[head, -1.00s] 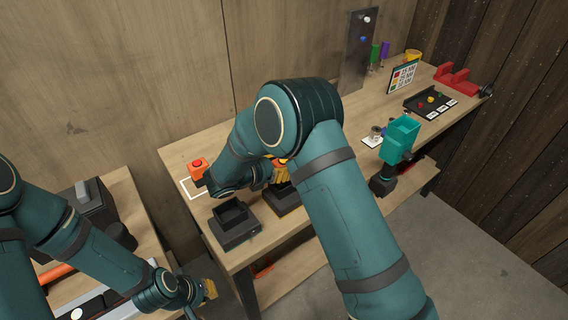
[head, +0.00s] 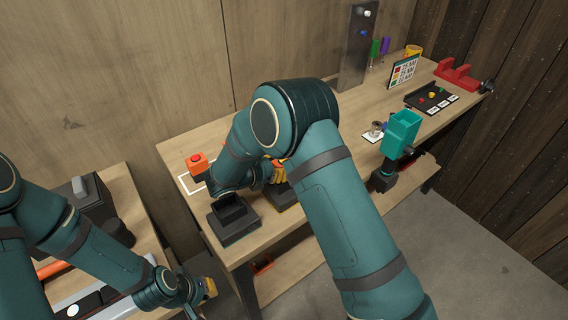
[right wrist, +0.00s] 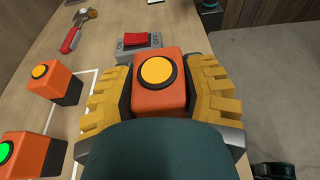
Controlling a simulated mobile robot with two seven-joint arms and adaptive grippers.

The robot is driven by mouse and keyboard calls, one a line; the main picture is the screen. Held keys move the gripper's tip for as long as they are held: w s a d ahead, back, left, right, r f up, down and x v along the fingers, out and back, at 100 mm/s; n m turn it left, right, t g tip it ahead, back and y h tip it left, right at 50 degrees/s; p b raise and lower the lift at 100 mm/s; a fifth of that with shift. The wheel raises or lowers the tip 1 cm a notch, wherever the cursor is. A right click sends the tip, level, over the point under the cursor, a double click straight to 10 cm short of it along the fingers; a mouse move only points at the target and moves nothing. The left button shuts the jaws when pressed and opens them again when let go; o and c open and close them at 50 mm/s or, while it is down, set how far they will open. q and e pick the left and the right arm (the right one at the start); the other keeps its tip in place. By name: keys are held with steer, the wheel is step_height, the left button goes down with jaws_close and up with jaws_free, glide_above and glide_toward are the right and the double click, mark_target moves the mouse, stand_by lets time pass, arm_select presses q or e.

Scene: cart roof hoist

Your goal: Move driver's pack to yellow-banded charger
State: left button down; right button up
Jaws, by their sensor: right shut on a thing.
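My right gripper (right wrist: 165,92) is shut on an orange pack (right wrist: 160,104) with a round amber button, one yellow finger on each side. In the head view this gripper (head: 278,173) is mostly behind my own arm. Two black chargers stand on the bench below it: a near-left one (head: 233,224) with an open socket, and one (head: 286,197) partly hidden by the arm. I cannot make out a yellow band clearly. A teal and black driver-like tool (head: 400,135) is at the bench's front edge. My left gripper (head: 207,289) is low at left; its jaw opening is unclear.
In the wrist view two more orange packs, one amber-buttoned (right wrist: 52,78) and one green-buttoned (right wrist: 30,158), stand by white outlines. A red on/off switch (right wrist: 141,40) and a hammer (right wrist: 76,30) lie beyond. The bench's right end has a red vise (head: 457,75) and black tray (head: 431,98).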

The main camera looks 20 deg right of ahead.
steer(key=shift+f, duration=0.2)
steer(key=o, duration=1.2)
steer(key=shift+o, duration=0.7)
steer(key=shift+r, duration=0.1)
